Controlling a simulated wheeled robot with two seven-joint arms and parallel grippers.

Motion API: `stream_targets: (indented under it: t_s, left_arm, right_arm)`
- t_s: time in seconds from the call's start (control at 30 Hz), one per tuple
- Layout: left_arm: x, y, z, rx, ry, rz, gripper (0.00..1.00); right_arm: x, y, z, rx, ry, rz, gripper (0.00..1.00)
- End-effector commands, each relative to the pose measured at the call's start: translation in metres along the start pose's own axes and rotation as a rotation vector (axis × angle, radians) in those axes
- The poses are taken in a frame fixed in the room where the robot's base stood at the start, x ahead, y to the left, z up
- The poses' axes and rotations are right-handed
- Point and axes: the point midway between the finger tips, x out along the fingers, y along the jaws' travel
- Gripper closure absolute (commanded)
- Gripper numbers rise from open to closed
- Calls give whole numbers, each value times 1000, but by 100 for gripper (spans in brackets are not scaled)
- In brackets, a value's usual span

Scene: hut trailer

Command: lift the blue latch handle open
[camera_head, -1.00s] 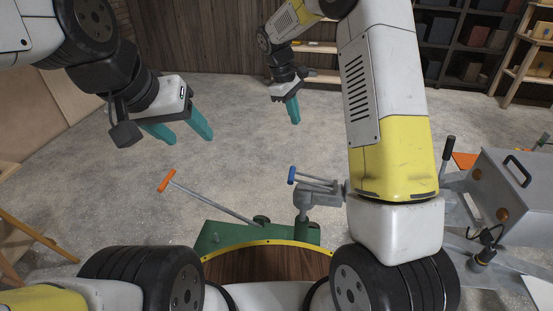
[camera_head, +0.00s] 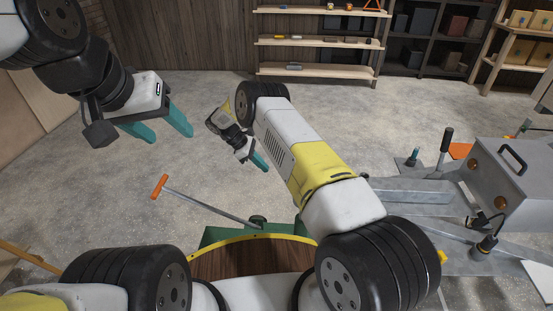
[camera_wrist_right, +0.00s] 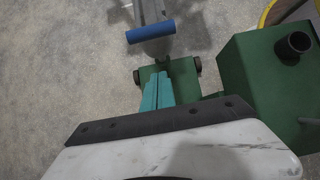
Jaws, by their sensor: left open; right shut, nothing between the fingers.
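The blue latch handle (camera_wrist_right: 150,31) shows at the top of the right wrist view as a blue bar across a grey metal stem. In the head view now it is hidden behind my right arm. My right gripper (camera_head: 261,161) is shut and empty, and its teal fingers point down. It also shows in the right wrist view (camera_wrist_right: 158,78), its fingertips apart from the blue bar in the picture; the depth between them is unclear. My left gripper (camera_head: 172,131) is open and empty over bare floor at the upper left.
An orange-handled grey rod (camera_head: 159,187) leans by a green machine part (camera_head: 215,236). A green box (camera_wrist_right: 262,85) stands right of my right fingers. The grey trailer frame with a metal box (camera_head: 503,183) lies at right. Shelves (camera_head: 320,42) stand behind open concrete floor.

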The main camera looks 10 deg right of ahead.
Motion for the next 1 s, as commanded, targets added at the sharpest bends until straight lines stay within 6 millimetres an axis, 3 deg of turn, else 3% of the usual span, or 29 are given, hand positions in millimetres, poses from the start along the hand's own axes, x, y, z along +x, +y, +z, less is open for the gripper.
stream_targets:
  t_s: [0.37, 0.57, 0.9, 1.0]
  left_arm:
    - [0, 0, 0, 0, 0, 0, 43]
    - [0, 0, 0, 0, 0, 0, 43]
    - [0, 0, 0, 0, 0, 0, 43]
    - [0, 0, 0, 0, 0, 0, 43]
  right_arm:
    - [4, 0, 0, 0, -1, -1, 100]
    - [33, -1, 0, 0, -2, -5, 100]
    - [105, -1, 0, -1, -1, -4, 100]
    - [93, 1, 19, 3, 2, 0, 100]
